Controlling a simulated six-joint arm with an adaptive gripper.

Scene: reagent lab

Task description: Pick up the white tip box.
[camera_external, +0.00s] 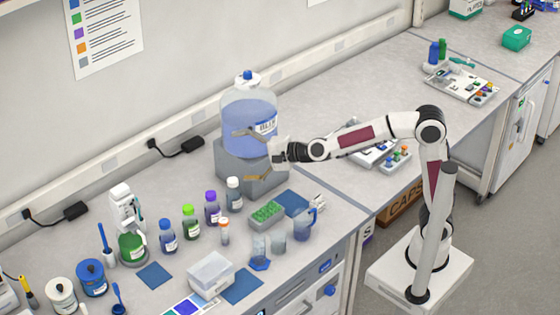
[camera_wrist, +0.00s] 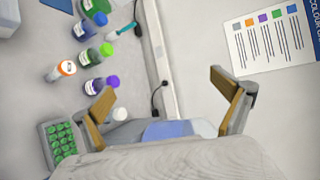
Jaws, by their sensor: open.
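The white tip box (camera_external: 211,272), a pale translucent lidded box, stands on the bench near its front edge, partly over a blue mat. In the wrist view, a pale box cut off at the top left corner (camera_wrist: 8,18) appears to be the same one. My gripper (camera_external: 248,156) is open and empty, raised in front of the large blue carboy, well above, behind and to the right of the box.
A green tube rack (camera_external: 267,214), beakers (camera_external: 276,240) and a blue jug (camera_external: 304,224) stand right of the box. Several capped bottles (camera_external: 189,222) stand behind it. The carboy (camera_external: 249,118) rests on a grey block. A blue mat (camera_external: 155,276) lies bare to the left.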

